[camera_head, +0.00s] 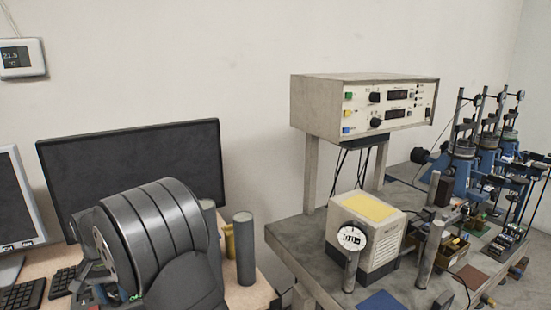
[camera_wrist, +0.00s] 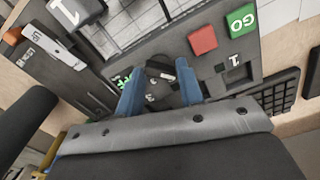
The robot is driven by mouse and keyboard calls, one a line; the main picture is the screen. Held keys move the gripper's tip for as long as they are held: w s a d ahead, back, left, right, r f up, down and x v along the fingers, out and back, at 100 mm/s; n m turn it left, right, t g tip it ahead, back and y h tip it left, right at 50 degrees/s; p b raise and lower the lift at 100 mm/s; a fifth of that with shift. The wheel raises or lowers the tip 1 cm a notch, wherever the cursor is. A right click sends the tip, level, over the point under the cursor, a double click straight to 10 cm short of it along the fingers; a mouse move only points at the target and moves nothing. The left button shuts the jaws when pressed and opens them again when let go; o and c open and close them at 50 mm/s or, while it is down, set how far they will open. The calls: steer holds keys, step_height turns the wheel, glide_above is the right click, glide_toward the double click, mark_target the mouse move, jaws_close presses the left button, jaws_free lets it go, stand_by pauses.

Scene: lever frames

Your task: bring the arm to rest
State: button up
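My gripper (camera_wrist: 160,88) shows in the wrist view as two blue fingers set apart, pointing at a dark control panel (camera_wrist: 206,68). A dark knob or lever end (camera_wrist: 160,70) with a pale stripe shows between and beyond the fingertips, with gaps beside it; I cannot tell how deep it lies. Printed marks, partly hidden by the left finger, surround it. A red button (camera_wrist: 202,40) and a green button marked GO (camera_wrist: 242,20) are on the panel above right. In the head view my dark arm link fills the lower left, and my gripper is hidden.
A black monitor (camera_head: 130,160) stands behind my arm on a wooden desk (camera_head: 255,293). Dark cylinders (camera_head: 244,250) stand right of it. A grey bench (camera_head: 300,235) on the right holds an instrument box (camera_head: 362,108), a gauge box and blue machines. A keyboard (camera_wrist: 280,95) lies beside the panel.

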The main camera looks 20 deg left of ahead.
steer(key=shift+m, duration=2.2)
steer(key=shift+r, duration=0.1)
steer(key=shift+a+r+n, duration=0.1)
steer(key=shift+r+n, duration=0.2)
steer(key=shift+r, duration=0.05)
step_height(320, 180, up, 16)
steer(key=d+n, duration=0.1)
steer(key=n, duration=1.1)
steer(key=f, duration=1.7)
steer(key=shift+s, duration=0.2)
jaws_close()
